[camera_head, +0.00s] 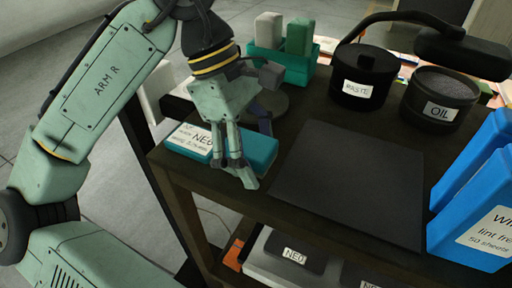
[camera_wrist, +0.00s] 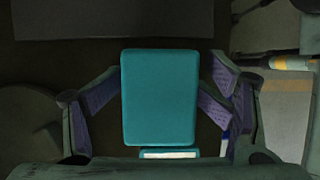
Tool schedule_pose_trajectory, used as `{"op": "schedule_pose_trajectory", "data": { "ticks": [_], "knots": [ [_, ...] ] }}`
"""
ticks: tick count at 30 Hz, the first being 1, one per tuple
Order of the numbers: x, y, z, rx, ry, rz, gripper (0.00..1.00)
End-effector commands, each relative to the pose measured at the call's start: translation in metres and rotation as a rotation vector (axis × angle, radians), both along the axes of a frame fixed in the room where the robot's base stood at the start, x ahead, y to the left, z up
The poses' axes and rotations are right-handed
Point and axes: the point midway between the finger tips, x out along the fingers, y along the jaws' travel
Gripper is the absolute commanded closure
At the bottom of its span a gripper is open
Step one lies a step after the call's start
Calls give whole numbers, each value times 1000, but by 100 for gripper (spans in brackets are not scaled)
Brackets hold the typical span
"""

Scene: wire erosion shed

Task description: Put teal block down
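The teal block (camera_head: 258,152) lies flat near the left front corner of the dark cart top (camera_head: 290,125), with a white label on its left part. In the wrist view the teal block (camera_wrist: 159,98) fills the middle, with a sliver of white label at its lower end. My gripper (camera_head: 254,152) points down over the block. The gripper looks open.
A flat dark mat (camera_head: 350,180) lies right of the block. Behind stand a teal holder (camera_head: 283,66) with a white and a green block, a black PASTE pot (camera_head: 364,75) and an OIL pot (camera_head: 439,98). Blue wipe boxes (camera_head: 470,215) stand at the right. A lower shelf holds labelled boxes.

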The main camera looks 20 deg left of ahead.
Motion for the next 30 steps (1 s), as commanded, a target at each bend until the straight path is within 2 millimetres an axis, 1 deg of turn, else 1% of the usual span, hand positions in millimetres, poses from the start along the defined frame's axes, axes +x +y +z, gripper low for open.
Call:
{"op": "schedule_pose_trajectory", "data": {
  "ticks": [14,17,20,30],
  "knots": [
    [0,1,2,-1,-1,3,32],
    [0,1,6,0,-2,3,32],
    [1,0,18,-2,-3,3,32],
    [8,29,83,1,0,10,32]
  ]
}}
